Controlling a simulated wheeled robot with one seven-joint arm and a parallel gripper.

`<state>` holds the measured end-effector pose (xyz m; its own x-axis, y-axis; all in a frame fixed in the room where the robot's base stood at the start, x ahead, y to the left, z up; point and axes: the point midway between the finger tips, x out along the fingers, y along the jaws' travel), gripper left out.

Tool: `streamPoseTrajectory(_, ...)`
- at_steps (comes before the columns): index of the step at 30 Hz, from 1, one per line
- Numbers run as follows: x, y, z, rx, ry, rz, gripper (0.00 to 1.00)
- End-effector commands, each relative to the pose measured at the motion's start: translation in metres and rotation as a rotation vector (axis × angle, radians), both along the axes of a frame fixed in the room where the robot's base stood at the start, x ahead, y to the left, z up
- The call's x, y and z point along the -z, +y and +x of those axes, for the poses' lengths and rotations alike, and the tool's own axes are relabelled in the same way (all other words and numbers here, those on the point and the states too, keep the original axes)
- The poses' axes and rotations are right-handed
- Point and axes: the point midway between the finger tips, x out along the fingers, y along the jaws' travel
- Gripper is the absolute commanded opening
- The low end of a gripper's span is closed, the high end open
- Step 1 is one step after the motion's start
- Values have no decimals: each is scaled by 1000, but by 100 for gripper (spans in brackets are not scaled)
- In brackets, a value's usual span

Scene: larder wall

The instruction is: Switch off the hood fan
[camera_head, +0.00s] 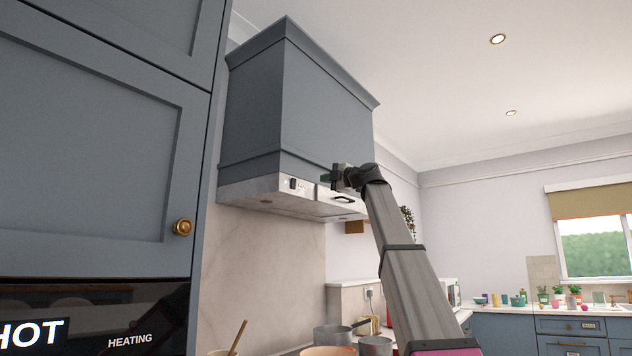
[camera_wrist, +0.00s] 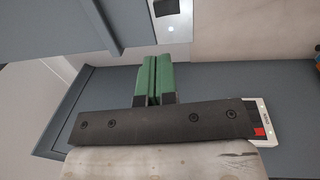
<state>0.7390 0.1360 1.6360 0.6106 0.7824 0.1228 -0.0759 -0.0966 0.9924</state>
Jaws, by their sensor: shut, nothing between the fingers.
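The blue-grey range hood (camera_head: 300,110) hangs on the wall, with a pale metal strip (camera_head: 265,190) along its underside edge. A small dark switch (camera_head: 293,184) sits on the front of that strip, to the left of my gripper. My gripper (camera_head: 324,178) is beside the strip's front, its fingers pointing left, apart from the switch. In the wrist view its green fingers (camera_wrist: 153,78) are shut together and empty. A dark square piece (camera_wrist: 166,7) on a pale metal plate shows at the top edge there, cut off. I cannot tell the switch's position.
A dark handle-like piece (camera_head: 343,198) is on the strip near my gripper. A tall blue cabinet (camera_head: 90,150) with a brass knob (camera_head: 182,227) stands at the left. Pots (camera_head: 333,336) stand below the hood. Open room lies to the right of the hood.

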Motion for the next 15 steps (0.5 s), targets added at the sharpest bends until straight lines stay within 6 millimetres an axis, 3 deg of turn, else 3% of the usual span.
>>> streamPoseTrajectory(15, -13, 74, 58, -2, 1, 0, 0)
